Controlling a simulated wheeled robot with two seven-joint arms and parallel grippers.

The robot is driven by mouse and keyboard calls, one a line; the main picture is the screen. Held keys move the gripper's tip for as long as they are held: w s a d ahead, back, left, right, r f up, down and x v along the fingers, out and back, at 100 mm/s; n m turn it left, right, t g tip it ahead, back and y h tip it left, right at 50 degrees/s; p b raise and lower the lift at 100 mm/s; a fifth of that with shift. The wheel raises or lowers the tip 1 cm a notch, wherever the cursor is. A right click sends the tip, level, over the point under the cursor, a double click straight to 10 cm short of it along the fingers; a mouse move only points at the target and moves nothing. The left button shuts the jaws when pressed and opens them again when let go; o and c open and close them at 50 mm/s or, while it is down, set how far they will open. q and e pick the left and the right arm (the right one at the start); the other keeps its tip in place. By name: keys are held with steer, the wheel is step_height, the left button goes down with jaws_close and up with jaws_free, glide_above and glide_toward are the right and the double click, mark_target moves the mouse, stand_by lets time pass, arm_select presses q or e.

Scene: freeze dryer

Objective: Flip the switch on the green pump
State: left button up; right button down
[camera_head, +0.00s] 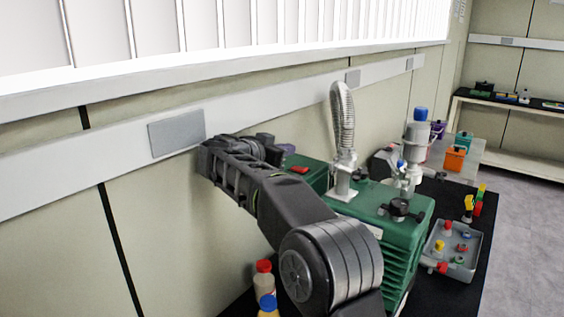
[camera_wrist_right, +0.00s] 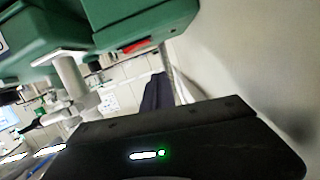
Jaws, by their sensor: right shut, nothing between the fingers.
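The green pump (camera_head: 405,232) stands on the black bench top, with a ribbed metal hose rising from it. Its red switch (camera_head: 299,170) is on the green housing at the left end, near the wall; the switch also shows in the right wrist view (camera_wrist_right: 135,46), near the top. My right gripper (camera_head: 277,145) is at the wall side of the pump, behind my right arm, left of and a little above the switch in the head view. It is shut and empty. In the wrist view its dark fingers (camera_wrist_right: 156,93) appear below the switch, apart from it. My left gripper is out of view.
The wall with a grey rail (camera_head: 100,147) runs close behind the pump. A grey tray (camera_head: 464,270) with small bottles sits right of the pump. Bottles with red and blue caps (camera_head: 264,284) stand at the front left. A glass vessel with a blue cap (camera_head: 417,140) stands behind.

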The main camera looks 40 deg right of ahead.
steer(key=w+b+v, duration=0.1)
steer(key=b+v, duration=0.2)
steer(key=v, duration=0.7)
steer(key=shift+a, duration=0.25)
steer(key=shift+f, duration=0.1)
steer(key=shift+s, duration=0.1)
